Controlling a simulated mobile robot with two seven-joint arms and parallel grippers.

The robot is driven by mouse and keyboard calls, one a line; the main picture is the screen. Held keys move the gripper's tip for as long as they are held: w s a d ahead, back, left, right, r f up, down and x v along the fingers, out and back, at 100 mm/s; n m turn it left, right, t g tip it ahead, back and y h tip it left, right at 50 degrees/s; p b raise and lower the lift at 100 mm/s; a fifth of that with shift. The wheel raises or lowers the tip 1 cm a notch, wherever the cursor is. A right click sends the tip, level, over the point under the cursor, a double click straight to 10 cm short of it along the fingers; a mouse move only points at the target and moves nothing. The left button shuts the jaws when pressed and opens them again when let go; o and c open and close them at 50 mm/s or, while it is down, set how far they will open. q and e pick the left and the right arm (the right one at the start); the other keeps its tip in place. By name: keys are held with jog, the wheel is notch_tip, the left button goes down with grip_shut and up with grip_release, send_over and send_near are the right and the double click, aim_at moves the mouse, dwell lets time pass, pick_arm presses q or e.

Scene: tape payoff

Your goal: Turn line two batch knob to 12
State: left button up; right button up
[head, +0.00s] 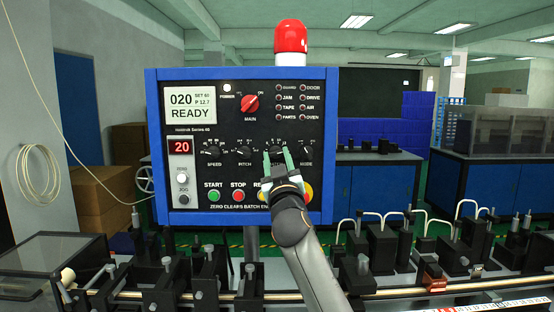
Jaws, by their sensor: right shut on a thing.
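The blue-framed control panel (240,97) faces me with a row of black knobs: the speed knob (213,150), the pitch knob (244,150), a third knob mostly hidden by my gripper, and the mode knob (306,150). My right gripper (277,160) is at the third knob and shut on it, its green fingers either side. The gripper covers much of that knob's label and scale, so its setting cannot be read. The display (189,108) reads 020, SET 60, P 12.7, READY. A red readout (181,147) shows 20. My left gripper is not in view.
Below the knobs are a green start button (214,196), a red stop button (238,196) and others partly covered by my right arm. A red main switch (251,103) sits above. Black fixtures and a long rod (480,286) cross the front below the panel.

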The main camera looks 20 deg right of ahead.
grip_shut()
jog(key=shift+r+n+p, duration=0.1)
jog(key=shift+n+p, duration=0.3)
jog(key=shift+p, duration=0.15)
jog(key=n+y+p, duration=0.2)
jog(key=n+p, duration=0.1)
jog(key=p, duration=0.1)
jog(key=shift+d+r, duration=0.15)
jog(key=shift+n+y+p, duration=0.3)
jog(key=shift+n+p, duration=0.15)
jog(key=shift+n, duration=0.55)
jog(key=shift+f+n+g+y, duration=0.2)
jog(key=shift+n+g+y, duration=0.3)
jog(key=shift+n, duration=0.6)
jog(key=o, duration=1.1)
grip_release()
jog(key=shift+o, duration=0.2)
